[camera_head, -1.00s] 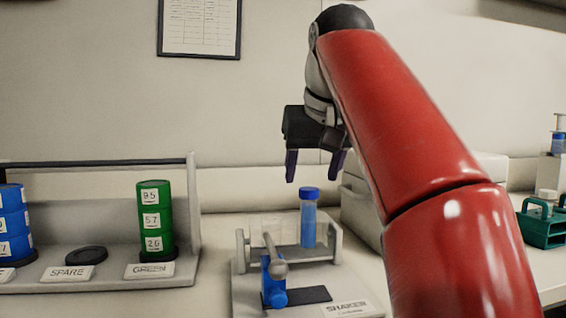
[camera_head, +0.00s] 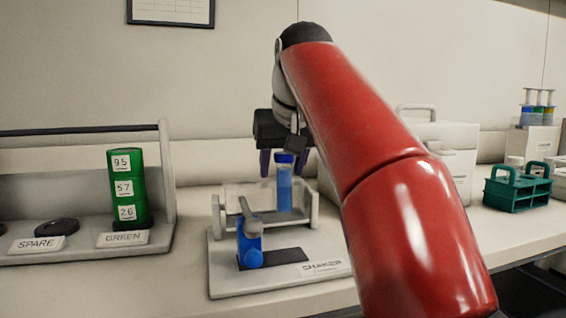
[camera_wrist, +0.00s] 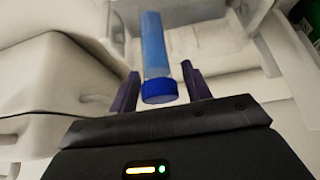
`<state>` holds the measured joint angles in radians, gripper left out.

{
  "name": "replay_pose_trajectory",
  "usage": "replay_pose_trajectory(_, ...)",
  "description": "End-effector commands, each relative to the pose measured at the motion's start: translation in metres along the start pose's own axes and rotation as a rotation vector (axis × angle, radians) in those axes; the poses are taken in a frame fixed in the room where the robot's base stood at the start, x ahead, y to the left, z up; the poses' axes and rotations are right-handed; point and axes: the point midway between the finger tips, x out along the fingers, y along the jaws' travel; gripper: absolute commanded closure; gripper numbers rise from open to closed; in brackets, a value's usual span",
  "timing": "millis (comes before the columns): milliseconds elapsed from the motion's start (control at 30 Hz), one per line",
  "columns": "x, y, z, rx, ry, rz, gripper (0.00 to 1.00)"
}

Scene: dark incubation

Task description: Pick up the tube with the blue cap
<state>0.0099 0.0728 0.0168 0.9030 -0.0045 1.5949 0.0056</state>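The tube with the blue cap (camera_head: 284,186) stands upright in the shaker (camera_head: 218,262), at the rear of its rack. It also shows in the wrist view (camera_wrist: 155,50), its blue cap toward my gripper. My gripper (camera_head: 285,168) points down at the tube's top, its dark purple fingers on either side of the cap in the head view. In the wrist view the gripper (camera_wrist: 160,88) is open, with the cap between the fingertips and gaps on both sides. Contact with the tube is not visible.
A blue clamp lever (camera_head: 250,245) stands at the shaker's front. A white box-shaped device (camera_head: 445,160) and a teal tube rack (camera_head: 517,188) are on the right. Bare bench lies in front of the teal rack.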

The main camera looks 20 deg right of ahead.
Motion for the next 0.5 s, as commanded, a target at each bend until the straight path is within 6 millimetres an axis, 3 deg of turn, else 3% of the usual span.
replay_pose_trajectory(33,-0.0001,0.0,0.0,0.0,0.0,0.0,0.59)
replay_pose_trajectory(300,-0.0001,0.0,0.0,0.0,0.0,0.0,0.92)
replay_pose_trajectory(500,-0.0002,-0.0002,-0.0004,0.0,0.0,0.0,0.92)
